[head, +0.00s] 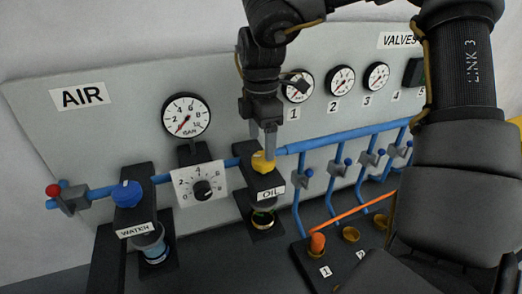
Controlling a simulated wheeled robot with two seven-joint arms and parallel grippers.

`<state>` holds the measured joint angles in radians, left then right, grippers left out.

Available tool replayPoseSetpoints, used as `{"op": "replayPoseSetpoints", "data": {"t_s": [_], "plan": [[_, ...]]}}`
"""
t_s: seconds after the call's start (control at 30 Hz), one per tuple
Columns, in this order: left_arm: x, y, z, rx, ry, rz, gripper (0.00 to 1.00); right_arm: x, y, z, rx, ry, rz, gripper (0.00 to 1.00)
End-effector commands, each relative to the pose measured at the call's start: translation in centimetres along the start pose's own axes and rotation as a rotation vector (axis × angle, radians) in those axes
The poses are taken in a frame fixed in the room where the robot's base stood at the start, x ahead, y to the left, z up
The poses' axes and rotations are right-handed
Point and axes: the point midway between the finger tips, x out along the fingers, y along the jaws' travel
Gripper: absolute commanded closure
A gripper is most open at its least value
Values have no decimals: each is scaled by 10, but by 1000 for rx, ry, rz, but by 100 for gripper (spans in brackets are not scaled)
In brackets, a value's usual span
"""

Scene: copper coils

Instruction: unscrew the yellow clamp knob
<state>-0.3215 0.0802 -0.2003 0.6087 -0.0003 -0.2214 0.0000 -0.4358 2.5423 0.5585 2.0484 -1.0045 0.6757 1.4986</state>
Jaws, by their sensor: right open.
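The yellow clamp knob (263,163) sits on top of the black block labelled OIL (268,184), on the blue pipe line. My right gripper (263,148) comes down from above, and its two pale fingers reach to the knob, one on each side of it. The jaws are open around the knob's upper part; whether the fingers touch it cannot be told. My left gripper is not in view.
A blue knob (127,193) tops the WATER unit at left. A dial (203,188) and an AIR gauge (186,115) stand between. Blue pipes (345,135) and several small valves lie right. An orange plug (317,243) stands at front. My right arm hides the far right.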

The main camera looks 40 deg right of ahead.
Motion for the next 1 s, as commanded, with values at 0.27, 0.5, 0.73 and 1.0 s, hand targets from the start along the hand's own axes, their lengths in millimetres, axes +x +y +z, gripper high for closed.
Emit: {"op": "replayPoseSetpoints", "data": {"t_s": [0.27, 0.5, 0.73, 1.0], "plan": [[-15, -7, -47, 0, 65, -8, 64, 35, -1, 0, 0, 2, -3, 26], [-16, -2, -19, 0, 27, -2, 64, 44, -1, 0, -1, 4, 1, 26], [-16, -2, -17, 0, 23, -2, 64, 44, -1, 0, 0, 4, 1, 35], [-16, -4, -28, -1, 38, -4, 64, 44, -1, 0, 0, 3, 0, 71]]}}
